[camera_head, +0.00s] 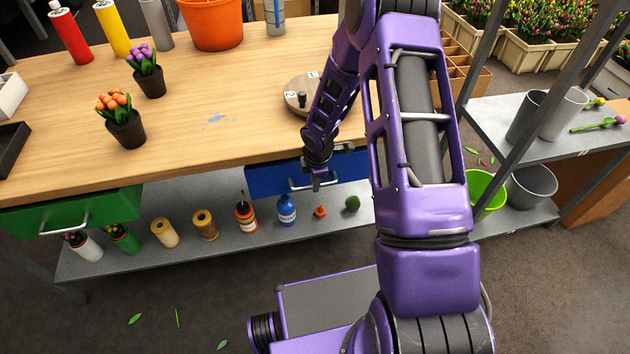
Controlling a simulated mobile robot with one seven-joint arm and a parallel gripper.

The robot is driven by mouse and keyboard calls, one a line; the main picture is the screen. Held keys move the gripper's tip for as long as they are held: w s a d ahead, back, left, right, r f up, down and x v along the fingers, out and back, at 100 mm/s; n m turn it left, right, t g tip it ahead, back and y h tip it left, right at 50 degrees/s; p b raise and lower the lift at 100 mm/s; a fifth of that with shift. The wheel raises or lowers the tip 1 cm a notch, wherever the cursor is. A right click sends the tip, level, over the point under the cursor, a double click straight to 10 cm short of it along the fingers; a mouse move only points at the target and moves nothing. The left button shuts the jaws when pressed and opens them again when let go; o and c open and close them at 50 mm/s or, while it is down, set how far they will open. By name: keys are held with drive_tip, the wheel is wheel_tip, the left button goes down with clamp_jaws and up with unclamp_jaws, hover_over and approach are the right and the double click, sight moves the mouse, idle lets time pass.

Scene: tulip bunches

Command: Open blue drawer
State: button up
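The blue drawer (265,181) is set under the front edge of the wooden workbench, right of the middle. Its front looks closed or nearly so, and a metal handle (300,187) is on it. My purple arm hides the right part of the drawer. My gripper (317,183) points down in front of the drawer, at the right end of the handle. I cannot tell whether it touches the handle, or whether its fingers are open or shut.
A green drawer (80,212) juts out at the left. Several bottles and spools stand on the grey lower shelf (185,244). Two potted tulips (125,130) (148,80) stand on the workbench (200,145). A metal rack (560,130) stands at the right. The floor in front is mostly clear.

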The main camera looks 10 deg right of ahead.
clamp_jaws()
idle(1.1)
